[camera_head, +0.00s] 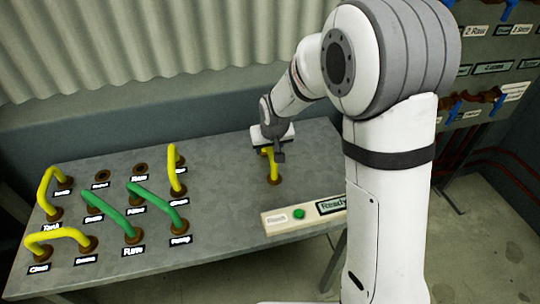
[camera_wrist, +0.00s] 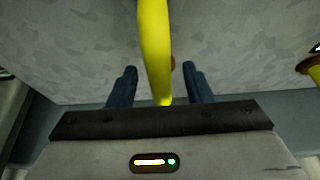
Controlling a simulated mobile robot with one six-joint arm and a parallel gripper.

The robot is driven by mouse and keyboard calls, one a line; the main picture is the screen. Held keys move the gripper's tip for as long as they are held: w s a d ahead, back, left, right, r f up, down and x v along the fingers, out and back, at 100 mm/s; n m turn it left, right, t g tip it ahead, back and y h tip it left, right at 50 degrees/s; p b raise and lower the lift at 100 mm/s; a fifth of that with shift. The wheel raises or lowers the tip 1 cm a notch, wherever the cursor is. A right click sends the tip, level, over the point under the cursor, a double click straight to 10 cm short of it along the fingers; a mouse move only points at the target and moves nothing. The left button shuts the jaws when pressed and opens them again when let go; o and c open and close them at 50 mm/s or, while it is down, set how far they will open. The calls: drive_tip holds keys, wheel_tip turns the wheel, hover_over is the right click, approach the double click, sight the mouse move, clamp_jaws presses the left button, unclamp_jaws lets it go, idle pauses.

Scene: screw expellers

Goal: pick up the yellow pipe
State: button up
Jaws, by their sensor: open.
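A bent yellow pipe (camera_head: 272,165) stands apart on the right part of the grey table, its lower end at a brown ring. My gripper (camera_head: 273,148) is at the top of this pipe. In the wrist view the pipe (camera_wrist: 154,45) passes upright between the two dark fingers of my gripper (camera_wrist: 160,85). The fingers are open, with a gap on both sides of the pipe. Other yellow pipes stand at the table's left: one at the back left (camera_head: 46,190), one at the front left (camera_head: 55,236), one further right (camera_head: 173,172).
Two green pipes (camera_head: 106,214) (camera_head: 158,208) slant among labelled sockets at the left. Two empty sockets (camera_head: 101,177) (camera_head: 140,169) lie behind them. A pale panel with a green button (camera_head: 299,213) sits at the table's front right. The table middle is clear (camera_head: 222,195).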

drive_tip(key=shift+f, duration=0.2)
drive_tip(key=shift+c, duration=0.3)
clamp_jaws()
idle(0.3)
